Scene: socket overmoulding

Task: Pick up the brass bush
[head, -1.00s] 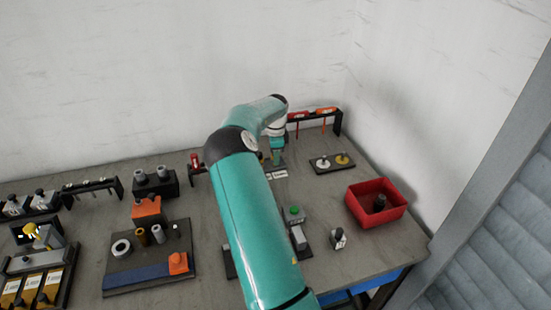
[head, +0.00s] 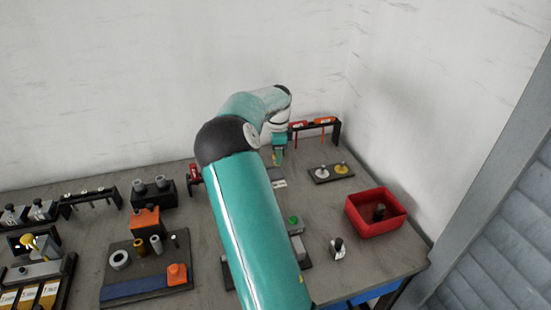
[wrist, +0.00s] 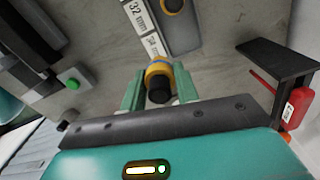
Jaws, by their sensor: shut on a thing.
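My gripper (head: 279,157) is at the back of the bench in the head view, over a small labelled stand (head: 279,184). In the wrist view its two green fingers (wrist: 159,78) are shut on the brass bush (wrist: 157,67), a short golden ring. A dark round part shows at the bush's near end. The bush appears apart from the grey labelled stand (wrist: 160,32), which carries size marks in mm and one round seat. In the head view the bush is too small to make out.
A plate with two discs (head: 330,176) and a red bin (head: 370,226) lie to the right. A dark tray with a golden cylinder (head: 140,248) and other parts is at the left.

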